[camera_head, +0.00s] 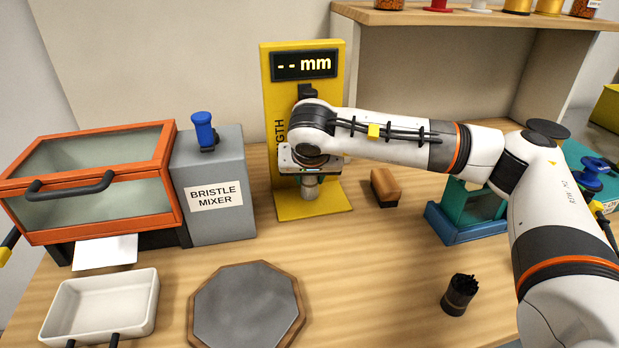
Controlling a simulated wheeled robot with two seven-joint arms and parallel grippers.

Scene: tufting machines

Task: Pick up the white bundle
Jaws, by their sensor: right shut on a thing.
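The white bundle (311,188) is a small, pale, upright bundle with its lower part showing below my right gripper. It is over the base plate of the yellow length gauge (330,207). My right gripper (310,174) points down in front of the gauge and is shut on the bundle, hiding its upper part. I cannot tell whether the bundle's bottom touches the plate. The gauge's display reads "-- mm". My left gripper is not in view.
The grey bristle mixer (222,222) and orange-framed box (95,185) stand left. A white tray (147,300) and octagonal plate (298,318) are in front. A brown block (384,187), dark bundle (459,295) and blue-green fixture (462,228) are right.

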